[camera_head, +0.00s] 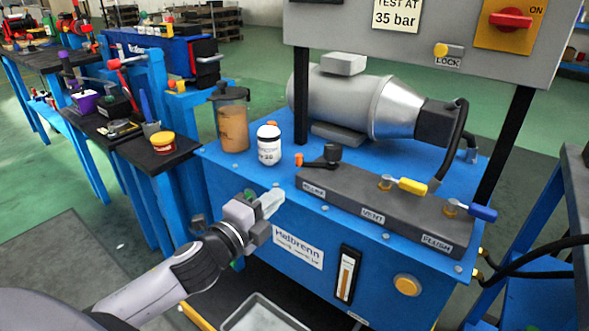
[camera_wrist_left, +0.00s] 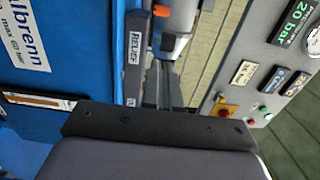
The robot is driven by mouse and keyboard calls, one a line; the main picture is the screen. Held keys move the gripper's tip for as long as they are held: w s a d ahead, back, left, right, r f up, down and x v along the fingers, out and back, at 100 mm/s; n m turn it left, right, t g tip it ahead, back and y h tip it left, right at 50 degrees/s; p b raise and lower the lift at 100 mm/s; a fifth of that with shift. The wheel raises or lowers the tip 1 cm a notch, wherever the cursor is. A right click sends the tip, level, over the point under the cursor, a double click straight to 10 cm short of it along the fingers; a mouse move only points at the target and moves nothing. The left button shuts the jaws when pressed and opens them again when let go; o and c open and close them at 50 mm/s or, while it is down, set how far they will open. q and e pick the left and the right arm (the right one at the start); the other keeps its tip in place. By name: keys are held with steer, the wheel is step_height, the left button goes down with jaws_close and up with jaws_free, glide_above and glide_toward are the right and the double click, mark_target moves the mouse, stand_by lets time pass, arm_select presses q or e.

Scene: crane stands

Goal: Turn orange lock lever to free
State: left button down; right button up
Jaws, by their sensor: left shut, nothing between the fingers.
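A small orange lever (camera_head: 299,159) sticks out to the left of a black knob (camera_head: 333,154), at the RELIEF end of the grey valve block (camera_head: 385,205). In the left wrist view an orange piece (camera_wrist_left: 161,11) shows beside the RELIEF label, at the top. My left gripper (camera_head: 270,204) is shut and empty, in front of the blue bench's front edge, below and left of the orange lever and apart from it. My right gripper is not in view.
A white bottle (camera_head: 269,145) and a brown canister (camera_head: 232,122) stand left of the lever. Yellow (camera_head: 412,186) and blue (camera_head: 483,213) levers sit along the block. A grey motor (camera_head: 350,100) stands behind. The control panel (camera_head: 420,25) overhangs on black posts.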

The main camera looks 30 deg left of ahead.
arm_select(q)
steer(key=w, duration=0.2)
steer(key=w+b, duration=0.1)
steer(key=w, duration=0.5)
steer(key=shift+w+d, duration=0.2)
steer(key=shift+d, duration=0.2)
steer(key=w+a, duration=0.1)
steer(key=w+b, duration=0.1)
steer(key=shift+w+a+f, duration=0.1)
steer(key=shift+w+a, duration=0.25)
steer(key=shift+a, duration=0.05)
steer(key=shift+w+a, duration=0.35)
steer(key=shift+w, duration=0.1)
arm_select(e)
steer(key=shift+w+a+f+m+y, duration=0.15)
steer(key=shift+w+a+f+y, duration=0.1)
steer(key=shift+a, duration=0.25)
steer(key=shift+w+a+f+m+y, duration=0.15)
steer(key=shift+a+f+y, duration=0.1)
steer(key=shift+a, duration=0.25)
